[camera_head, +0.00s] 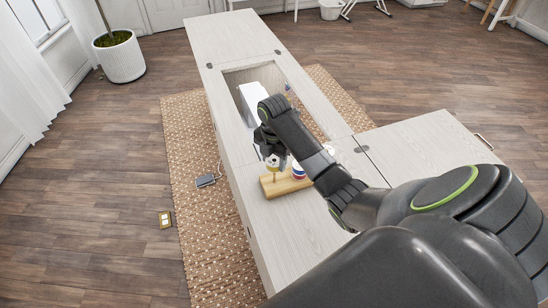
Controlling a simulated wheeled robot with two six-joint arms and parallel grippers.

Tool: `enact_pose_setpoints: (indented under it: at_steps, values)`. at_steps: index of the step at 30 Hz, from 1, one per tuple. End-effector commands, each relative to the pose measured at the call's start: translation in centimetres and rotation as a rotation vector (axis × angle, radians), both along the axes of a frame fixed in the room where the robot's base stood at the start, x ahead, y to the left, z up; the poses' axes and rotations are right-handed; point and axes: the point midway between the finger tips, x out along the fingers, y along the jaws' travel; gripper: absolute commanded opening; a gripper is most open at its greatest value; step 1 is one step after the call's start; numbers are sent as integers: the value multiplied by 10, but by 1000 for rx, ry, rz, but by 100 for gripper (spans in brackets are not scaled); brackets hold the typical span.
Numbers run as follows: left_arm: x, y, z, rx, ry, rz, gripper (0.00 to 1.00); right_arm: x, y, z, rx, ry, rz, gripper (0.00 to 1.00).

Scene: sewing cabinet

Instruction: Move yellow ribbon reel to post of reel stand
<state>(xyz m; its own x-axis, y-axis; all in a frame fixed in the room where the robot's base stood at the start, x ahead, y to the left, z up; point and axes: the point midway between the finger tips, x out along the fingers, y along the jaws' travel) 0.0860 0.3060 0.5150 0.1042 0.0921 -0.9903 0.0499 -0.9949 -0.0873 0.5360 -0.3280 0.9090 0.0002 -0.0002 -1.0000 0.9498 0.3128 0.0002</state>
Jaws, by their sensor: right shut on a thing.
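The reel stand (272,190) is a light wooden base on the cabinet top, near its left edge. A red, white and blue reel (298,171) is on its right part. A post (274,177) stands on the left part. My right gripper (272,163) points down just above this post. It is shut on a small reel, taken as the yellow ribbon reel; the fingers hide most of it and its colour is hard to make out. Whether the reel is around the post or above it, I cannot tell. My left gripper is not in view.
The pale cabinet top (300,230) has an open rectangular well behind the stand, with a white machine (253,100) in it. A side leaf (420,145) extends right. A grey foot pedal (206,181) lies on the woven rug (185,130). My right arm covers the lower right.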

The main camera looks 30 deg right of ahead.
Motion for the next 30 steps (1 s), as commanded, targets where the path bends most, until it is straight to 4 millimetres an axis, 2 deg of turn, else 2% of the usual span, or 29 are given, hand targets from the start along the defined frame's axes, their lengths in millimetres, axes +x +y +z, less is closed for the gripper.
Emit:
enact_pose_setpoints:
  at_steps: [18,27,28,30]
  values:
    - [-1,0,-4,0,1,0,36,0,0,-16,1,1,0,26]
    - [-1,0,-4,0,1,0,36,0,0,-17,0,1,0,26]
    - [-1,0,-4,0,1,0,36,0,0,-17,0,1,0,49]
    - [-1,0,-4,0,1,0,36,0,0,-17,0,0,0,58]
